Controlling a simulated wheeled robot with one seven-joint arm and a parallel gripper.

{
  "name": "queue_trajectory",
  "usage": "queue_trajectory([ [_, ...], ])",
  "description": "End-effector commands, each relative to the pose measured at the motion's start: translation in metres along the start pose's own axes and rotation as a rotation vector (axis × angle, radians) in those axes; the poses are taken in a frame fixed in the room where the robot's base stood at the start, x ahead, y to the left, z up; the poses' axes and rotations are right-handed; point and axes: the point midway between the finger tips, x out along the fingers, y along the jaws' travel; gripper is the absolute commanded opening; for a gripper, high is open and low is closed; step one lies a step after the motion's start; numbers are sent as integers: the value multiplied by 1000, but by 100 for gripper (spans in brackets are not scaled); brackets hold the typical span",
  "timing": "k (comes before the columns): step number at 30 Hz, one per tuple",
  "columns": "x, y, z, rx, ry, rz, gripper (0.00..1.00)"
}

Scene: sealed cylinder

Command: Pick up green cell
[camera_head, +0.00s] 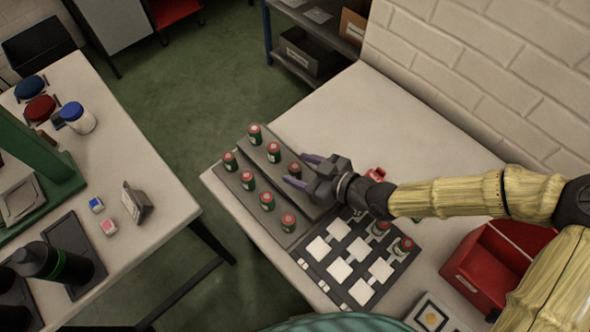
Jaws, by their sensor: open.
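Several green cells with red tops stand upright in two rows on a grey stepped rack (230,193). The back row has a cell (255,135) at the far end, a middle cell (274,153) and a near cell (295,171). The front row has cells such as this one (248,181) and the nearest one (288,222). My gripper (303,171) is open, with its two purple fingers pointing left, one to each side of the near back-row cell in the picture. I cannot tell whether they touch it.
A dark board (318,271) with white squares lies beside the rack, with green cells (403,246) at its right side. A red bin (483,272) stands to the right. A brick wall (500,70) backs the table. The table behind the rack (365,110) is clear.

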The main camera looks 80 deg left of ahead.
Motion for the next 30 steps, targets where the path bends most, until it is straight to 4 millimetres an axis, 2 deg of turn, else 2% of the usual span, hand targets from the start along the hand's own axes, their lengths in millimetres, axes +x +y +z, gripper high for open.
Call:
queue_trajectory([
  [1, 0, 0, 0, 0, 0, -1, 56],
  [6, 0, 0, 0, 0, 0, -1, 22],
  [9, 0, 0, 0, 0, 0, -1, 6],
  [20, -3, 0, -7, -2, 0, 0, 6],
  [23, -8, 1, -19, -4, 2, 2, 6],
  [30, -26, 1, -63, -4, 2, 2, 6],
])
